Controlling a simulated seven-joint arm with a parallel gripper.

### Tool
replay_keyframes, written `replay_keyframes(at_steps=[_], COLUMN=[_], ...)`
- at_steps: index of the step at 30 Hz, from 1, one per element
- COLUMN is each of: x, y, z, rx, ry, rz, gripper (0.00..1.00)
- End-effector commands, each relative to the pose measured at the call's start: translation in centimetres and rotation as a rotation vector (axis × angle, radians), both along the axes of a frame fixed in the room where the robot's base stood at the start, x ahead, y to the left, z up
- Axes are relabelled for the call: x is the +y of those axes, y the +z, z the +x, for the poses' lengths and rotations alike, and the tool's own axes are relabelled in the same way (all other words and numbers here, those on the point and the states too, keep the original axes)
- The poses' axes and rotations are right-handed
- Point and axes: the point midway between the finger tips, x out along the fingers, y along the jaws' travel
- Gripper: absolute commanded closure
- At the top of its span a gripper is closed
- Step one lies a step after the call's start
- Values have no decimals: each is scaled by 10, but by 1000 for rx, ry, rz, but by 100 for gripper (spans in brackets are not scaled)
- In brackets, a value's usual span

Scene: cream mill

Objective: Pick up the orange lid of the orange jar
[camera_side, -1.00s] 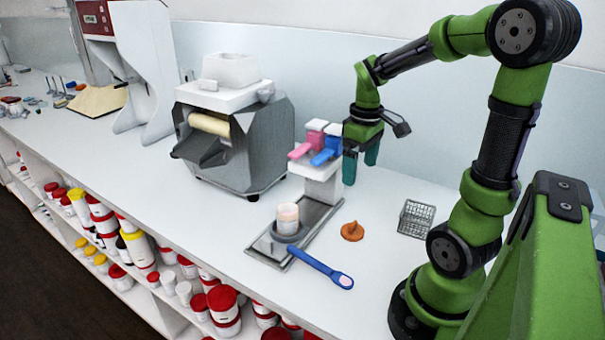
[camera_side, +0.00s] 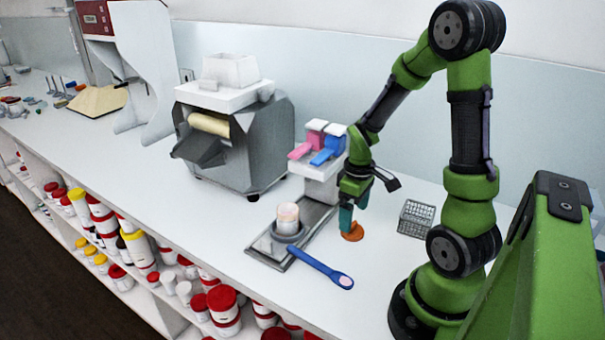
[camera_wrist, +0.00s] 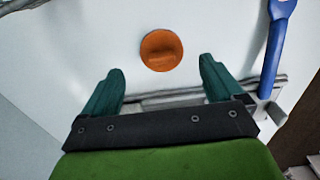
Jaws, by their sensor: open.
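The orange lid (camera_side: 353,233) lies flat on the white counter, to the right of the metal tray. In the wrist view the lid (camera_wrist: 161,50) is a round orange disc with a raised grip across its middle, ahead of and between the fingertips. My gripper (camera_side: 352,223) is low over the counter, beside and above the lid, and hides part of it in the side view. In the wrist view my gripper (camera_wrist: 161,72) has its teal fingers wide apart with nothing between them. A pale jar (camera_side: 288,217) stands on the tray; I cannot tell whether it is the orange jar.
A blue spatula (camera_side: 318,265) lies left of the lid. A wire basket (camera_side: 416,217) stands to the right. Counter in front of the lid is clear.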

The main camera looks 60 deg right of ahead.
Motion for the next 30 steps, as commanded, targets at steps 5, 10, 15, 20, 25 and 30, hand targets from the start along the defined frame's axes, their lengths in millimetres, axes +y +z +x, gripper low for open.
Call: replay_keyframes(at_steps=[5, 10, 15, 20, 25, 30], x=[3, 3, 3, 3, 3, 3], y=[-29, -39, -38, -38, -38, -38], z=[1, 2, 2, 2, 2, 2], rx=[5, 2, 1, 1, 1, 1], ry=[0, 1, 0, 0, 1, 0], rz=[3, 1, 0, 0, 0, 0], gripper=[6, 6, 6, 28, 54, 63])
